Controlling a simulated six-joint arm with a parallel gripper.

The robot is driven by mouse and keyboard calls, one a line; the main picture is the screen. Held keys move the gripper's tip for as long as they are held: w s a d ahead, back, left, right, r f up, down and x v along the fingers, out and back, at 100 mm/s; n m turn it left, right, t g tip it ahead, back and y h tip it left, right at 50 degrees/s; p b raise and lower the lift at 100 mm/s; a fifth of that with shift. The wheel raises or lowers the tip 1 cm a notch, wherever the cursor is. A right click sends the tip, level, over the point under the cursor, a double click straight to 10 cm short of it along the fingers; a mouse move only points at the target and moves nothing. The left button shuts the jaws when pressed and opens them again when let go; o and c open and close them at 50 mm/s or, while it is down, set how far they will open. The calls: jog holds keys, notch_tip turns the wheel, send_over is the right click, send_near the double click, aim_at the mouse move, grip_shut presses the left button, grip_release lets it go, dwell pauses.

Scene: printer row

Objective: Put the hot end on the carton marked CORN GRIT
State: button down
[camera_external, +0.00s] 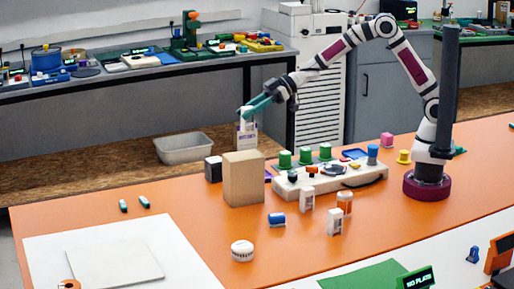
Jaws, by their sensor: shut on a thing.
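My gripper (250,108), with teal fingers, is at the far left end of my arm's reach, tilted down to the left. It is shut on a small pale thing (246,114), probably the hot end, partly hidden by the fingers. Right below it is a white carton (247,137) with dark print too small to read surely; it may be the CORN GRIT one. The held thing is at the carton's top; I cannot tell whether they touch. The carton's lower part is hidden behind a plain brown box.
The brown box (243,180) stands in front of the carton, with a dark-sided box (213,169) to its left. A white block with green knobs (330,178) is to the right. Small parts lie in front. The orange table (80,205) is fairly clear at left.

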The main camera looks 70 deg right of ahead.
jog(key=a+f, duration=0.1)
jog(key=f, duration=0.1)
jog(key=a+f, duration=0.1)
jog(key=f, duration=0.1)
jog(key=a+f, duration=0.1)
jog(key=f, duration=0.1)
jog(key=shift+w+a, duration=0.2)
jog(key=shift+f, duration=0.15)
jog(key=c, duration=0.6)
grip_release()
jog(key=shift+o, duration=0.2)
